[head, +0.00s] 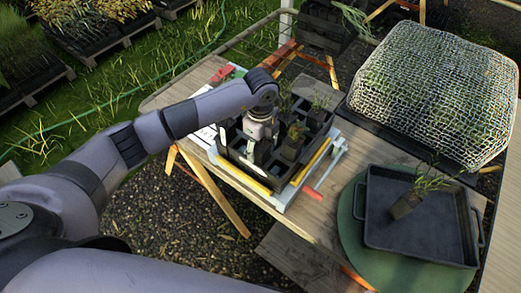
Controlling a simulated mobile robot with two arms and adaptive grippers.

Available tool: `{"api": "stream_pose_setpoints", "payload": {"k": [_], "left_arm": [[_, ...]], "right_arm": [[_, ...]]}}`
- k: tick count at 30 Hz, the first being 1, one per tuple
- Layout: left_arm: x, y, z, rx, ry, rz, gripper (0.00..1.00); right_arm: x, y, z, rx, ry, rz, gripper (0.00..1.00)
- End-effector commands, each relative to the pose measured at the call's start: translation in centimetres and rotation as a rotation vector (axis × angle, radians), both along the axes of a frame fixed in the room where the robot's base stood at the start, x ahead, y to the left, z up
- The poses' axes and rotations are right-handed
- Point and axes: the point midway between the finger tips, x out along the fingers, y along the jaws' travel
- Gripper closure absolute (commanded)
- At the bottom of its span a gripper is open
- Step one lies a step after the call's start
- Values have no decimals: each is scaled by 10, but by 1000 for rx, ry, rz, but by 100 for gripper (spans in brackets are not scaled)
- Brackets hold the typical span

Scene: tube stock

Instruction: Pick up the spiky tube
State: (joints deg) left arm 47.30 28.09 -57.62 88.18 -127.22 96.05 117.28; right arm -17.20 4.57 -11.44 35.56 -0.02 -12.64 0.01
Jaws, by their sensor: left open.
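Several dark tubes with green plants stand in a black crate (236,160) on the wooden table; one tube (291,146) stands just right of my left gripper. I cannot tell for sure which of them is the spiky tube. Another planted tube (405,205) lies tilted in a black tray (425,240) at the right. My left gripper (252,158) points down into the left part of the crate and is open. Its fingertips are partly hidden among the crate's cells, and I see nothing held. My right gripper is not in view.
A mesh-covered tray of plants (435,85) stands at the back right. The black tray rests on a round green mat (352,225). Bare wooden table top (325,205) shows between the crate and the mat. A red-handled tool (313,192) sits by the crate's front right.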

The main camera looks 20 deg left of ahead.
Motion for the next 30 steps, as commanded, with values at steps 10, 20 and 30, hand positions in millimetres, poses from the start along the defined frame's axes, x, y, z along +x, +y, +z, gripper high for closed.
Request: {"api": "stream_pose_setpoints", "payload": {"k": [10,20,30], "left_arm": [[0,0,-7,0,-1,-1,38],[0,0,-7,0,-1,-1,60],[0,0,-7,0,-1,-1,82]], "right_arm": [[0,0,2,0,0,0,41],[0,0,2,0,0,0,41],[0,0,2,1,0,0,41]]}}
